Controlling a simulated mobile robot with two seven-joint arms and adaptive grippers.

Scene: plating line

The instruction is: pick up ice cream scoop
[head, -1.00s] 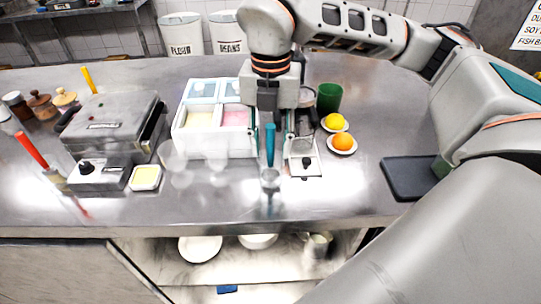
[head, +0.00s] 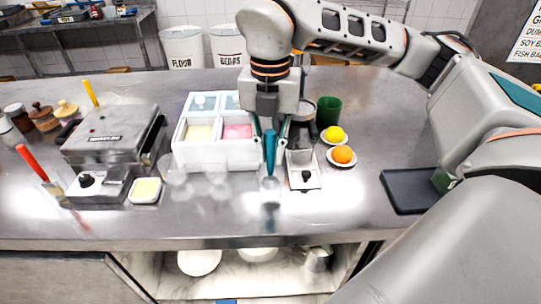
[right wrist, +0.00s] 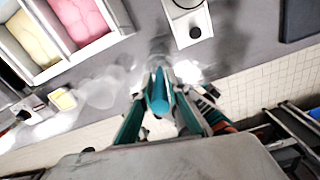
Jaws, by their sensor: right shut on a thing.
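The ice cream scoop (head: 270,153) has a teal handle pointing up, in front of the white ice cream tub. Its lower end appears to be in a small clear container (head: 270,190) on the counter; glare makes this hard to tell. My right gripper (head: 271,140) comes from above and is shut on the handle. In the right wrist view the teal handle (right wrist: 158,98) sits between the two fingers. My left gripper is not in view.
The white tub (head: 215,155) with pale yellow and pink ice cream stands just behind. A white and grey device (head: 303,172) is close on the right. An orange (head: 342,154), a lemon (head: 334,133) and a green cup (head: 328,112) stand further right. A press (head: 112,140) is left.

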